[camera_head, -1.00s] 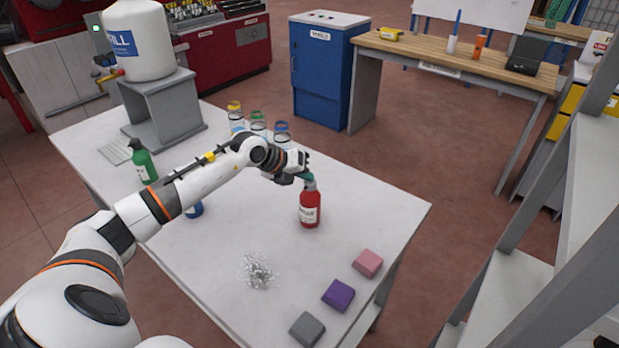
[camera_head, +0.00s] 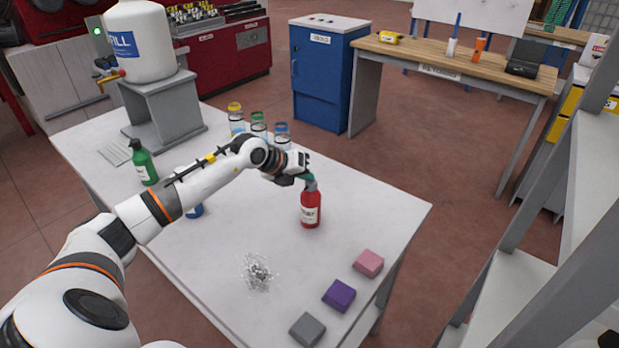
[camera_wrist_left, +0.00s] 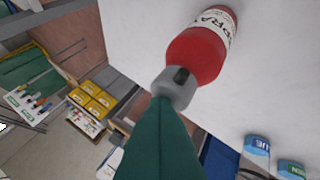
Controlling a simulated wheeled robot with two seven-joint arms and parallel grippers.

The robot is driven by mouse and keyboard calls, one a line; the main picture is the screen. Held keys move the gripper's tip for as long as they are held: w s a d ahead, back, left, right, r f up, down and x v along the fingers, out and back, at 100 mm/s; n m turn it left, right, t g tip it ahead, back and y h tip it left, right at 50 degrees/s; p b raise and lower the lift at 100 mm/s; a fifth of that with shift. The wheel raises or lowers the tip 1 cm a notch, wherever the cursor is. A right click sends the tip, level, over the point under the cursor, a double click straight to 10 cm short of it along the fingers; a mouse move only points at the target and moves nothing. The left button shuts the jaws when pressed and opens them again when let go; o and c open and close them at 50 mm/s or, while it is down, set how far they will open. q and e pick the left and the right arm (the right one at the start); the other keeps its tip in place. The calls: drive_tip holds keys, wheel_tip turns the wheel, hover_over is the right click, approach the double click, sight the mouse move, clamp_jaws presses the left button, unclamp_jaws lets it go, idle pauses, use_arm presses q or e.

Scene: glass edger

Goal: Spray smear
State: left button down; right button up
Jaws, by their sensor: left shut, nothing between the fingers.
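The greyish smear (camera_head: 257,271) lies on the white table (camera_head: 225,300) as a patch of pale specks. A red spray bottle (camera_head: 310,212) with a white label and grey head stands upright to the right of and behind the smear. My left gripper (camera_head: 308,178) is at the bottle's head, its teal fingers shut. In the left wrist view, the fingers (camera_wrist_left: 163,135) reach the grey head of the red bottle (camera_wrist_left: 203,50); I cannot tell whether they touch it. A green spray bottle (camera_head: 144,163) stands at the left. A blue one (camera_head: 195,211) is partly hidden behind my arm. My right gripper is not in view.
Pink (camera_head: 369,263), purple (camera_head: 339,295) and grey (camera_head: 308,329) blocks lie along the table's right front edge. Three jars (camera_head: 258,124) stand at the back edge. A white tank (camera_head: 140,42) sits on a grey stand (camera_head: 165,108). The table between smear and blocks is clear.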

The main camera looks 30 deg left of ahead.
sight(306, 183)
use_arm(q)
drive_tip(key=shift+r+g+p, duration=0.3)
drive_tip(key=shift+r+p, duration=0.3)
drive_tip(key=shift+p, duration=0.65)
wheel_tip(306, 183, up, 3)
drive_tip(key=shift+w+f+p, duration=0.15)
drive_tip(key=shift+p, duration=0.6)
drive_tip(key=shift+r, duration=0.2)
idle(0.9)
